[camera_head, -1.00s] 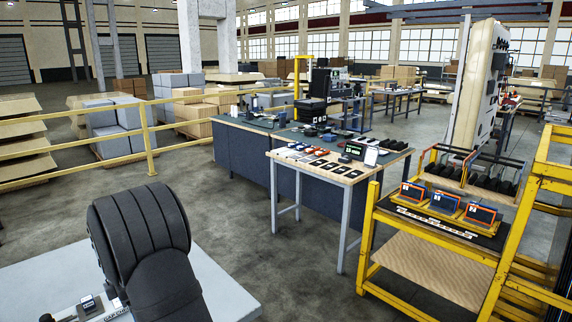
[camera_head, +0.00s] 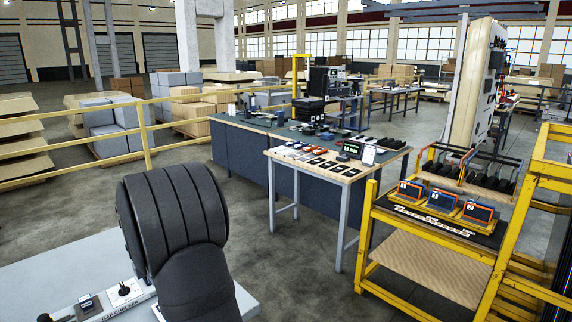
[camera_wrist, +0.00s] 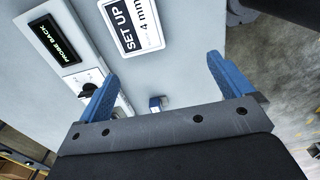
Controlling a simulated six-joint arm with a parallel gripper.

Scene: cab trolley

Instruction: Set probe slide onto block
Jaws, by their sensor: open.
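In the wrist view, my gripper (camera_wrist: 163,68) is open, with its two blue fingers spread above a pale grey surface. Nothing is between the fingertips. A small blue-and-grey piece (camera_wrist: 157,102) shows between the fingers near the palm edge; I cannot tell whether it is the block. A black knob (camera_wrist: 88,90) sits on a light panel by the left finger, partly covered by it. The panel's display (camera_wrist: 54,46) reads "PROBE BACK". In the head view, the same knob (camera_head: 123,290) stands beside my black arm, which hides the gripper. I cannot identify the probe slide for certain.
A "SET UP 4 mm" sign (camera_wrist: 130,28) lies beyond the fingers. The pale bench (camera_head: 70,268) carries the gap checker strip. A wooden-topped table (camera_head: 325,178) and a yellow trolley (camera_head: 368,235) with several orange-and-blue units stand farther right. Open floor lies between.

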